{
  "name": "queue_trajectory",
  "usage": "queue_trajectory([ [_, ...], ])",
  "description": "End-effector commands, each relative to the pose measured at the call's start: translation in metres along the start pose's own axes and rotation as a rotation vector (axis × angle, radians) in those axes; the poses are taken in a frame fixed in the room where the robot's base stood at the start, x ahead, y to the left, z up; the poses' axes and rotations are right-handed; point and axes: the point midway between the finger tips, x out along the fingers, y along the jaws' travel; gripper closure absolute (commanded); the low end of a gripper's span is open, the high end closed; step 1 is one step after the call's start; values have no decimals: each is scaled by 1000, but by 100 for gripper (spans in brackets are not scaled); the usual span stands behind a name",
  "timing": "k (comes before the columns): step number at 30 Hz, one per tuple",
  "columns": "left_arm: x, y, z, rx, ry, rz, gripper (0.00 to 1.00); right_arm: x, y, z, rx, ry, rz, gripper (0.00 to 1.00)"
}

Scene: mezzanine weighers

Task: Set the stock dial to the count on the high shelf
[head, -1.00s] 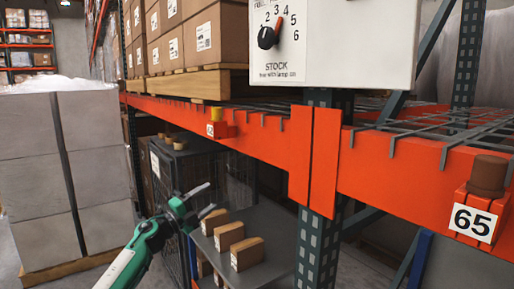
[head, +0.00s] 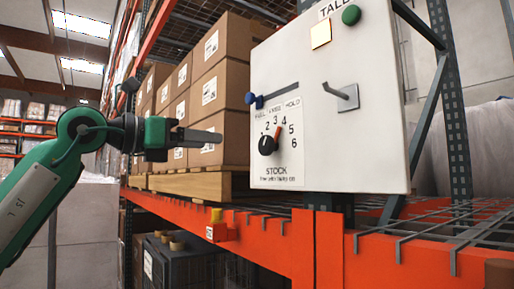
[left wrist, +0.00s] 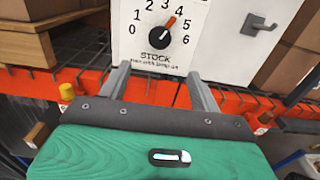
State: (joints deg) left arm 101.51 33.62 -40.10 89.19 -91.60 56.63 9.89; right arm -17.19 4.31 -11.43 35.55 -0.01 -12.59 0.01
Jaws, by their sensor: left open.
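The stock dial is a black knob (head: 267,145) with a red pointer on a white panel (head: 370,150). Its printed scale runs up to 6, and the pointer aims at about 4. The dial also shows ahead of the fingers in the left wrist view (left wrist: 160,38), where the scale starts at 0. My left gripper (head: 208,137) is open and empty, raised left of the dial and apart from it in the head view. I cannot identify the high shelf's counted stock. My right gripper is out of view.
The panel also carries a blue-ended lever (head: 252,99), a grey hook (head: 345,96) and a green button (head: 351,15). Stacked cartons (head: 205,85) stand on a wooden pallet (head: 190,184) left of it. An orange beam (head: 265,238) runs below.

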Motion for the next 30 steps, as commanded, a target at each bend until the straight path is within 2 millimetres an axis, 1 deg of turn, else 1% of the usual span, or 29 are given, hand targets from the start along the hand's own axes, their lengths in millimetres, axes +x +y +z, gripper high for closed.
queue_trajectory([
  [2, 5, -1, 2, 5, 3, 2, 36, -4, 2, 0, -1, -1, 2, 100],
  [5, 19, -1, 4, 3, 2, 1, 36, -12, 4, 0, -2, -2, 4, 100],
  [15, 91, -1, 6, 0, 2, -1, 36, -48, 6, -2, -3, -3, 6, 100],
  [18, 109, -1, 5, 0, 2, 0, 36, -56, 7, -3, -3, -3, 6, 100],
  [21, 122, 0, 4, 0, 1, 0, 36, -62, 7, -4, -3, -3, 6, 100],
  [24, 130, 0, 3, 1, 0, 1, 36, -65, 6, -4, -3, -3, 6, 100],
  [30, 136, 0, 1, 1, 0, 1, 36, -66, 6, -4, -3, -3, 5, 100],
])
